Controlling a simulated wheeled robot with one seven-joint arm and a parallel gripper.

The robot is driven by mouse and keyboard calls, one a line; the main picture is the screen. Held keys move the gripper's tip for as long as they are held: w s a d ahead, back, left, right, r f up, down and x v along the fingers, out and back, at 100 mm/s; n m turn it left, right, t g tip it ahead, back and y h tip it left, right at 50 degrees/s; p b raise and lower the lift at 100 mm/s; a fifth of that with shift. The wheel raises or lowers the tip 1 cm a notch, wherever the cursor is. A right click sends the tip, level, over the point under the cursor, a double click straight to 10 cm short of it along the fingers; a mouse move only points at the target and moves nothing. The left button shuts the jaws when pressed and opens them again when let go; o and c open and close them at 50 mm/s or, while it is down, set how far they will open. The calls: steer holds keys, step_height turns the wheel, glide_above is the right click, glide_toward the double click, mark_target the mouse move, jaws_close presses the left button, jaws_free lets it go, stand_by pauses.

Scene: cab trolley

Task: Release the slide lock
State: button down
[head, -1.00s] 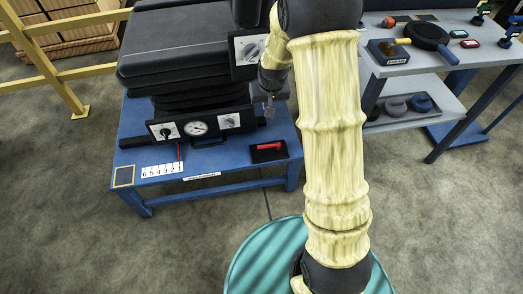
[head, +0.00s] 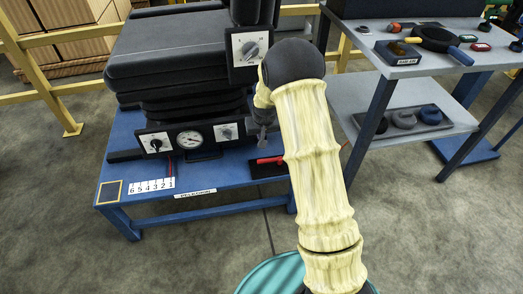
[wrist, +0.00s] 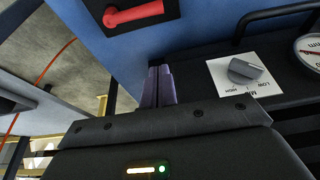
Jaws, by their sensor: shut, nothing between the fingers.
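I cannot tell for sure which part is the slide lock. A red lever (head: 270,160) on a black plate lies on the blue trolley top, right of the seat base; in the wrist view the lever (wrist: 138,13) is at the top. My gripper (head: 263,137) points down beside the right end of the base's control panel. In the wrist view its fingers (wrist: 158,72) are together and empty, apart from the red lever and the grey LOW/HIGH knob (wrist: 245,71). A black bar (wrist: 282,11) runs past the knob. My arm covers part of the trolley's right side.
The black seat (head: 175,50) stands on the blue trolley (head: 140,200). Its base carries a gauge (head: 190,139) and a left knob (head: 156,144); a side knob (head: 249,50) sits higher. A workbench (head: 405,70) with tools stands right. The floor in front is clear.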

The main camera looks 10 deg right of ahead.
steer(key=b+x, duration=0.4)
steer(key=x, duration=0.5)
steer(key=shift+w+f, duration=0.1)
steer(key=shift+f, duration=0.5)
steer(key=shift+s+f+b, duration=0.2)
steer(key=shift+s+b, duration=0.75)
steer(key=shift+s, duration=0.95)
steer(key=shift+s+a+n+p, duration=0.1)
steer(key=shift+n+p, duration=0.2)
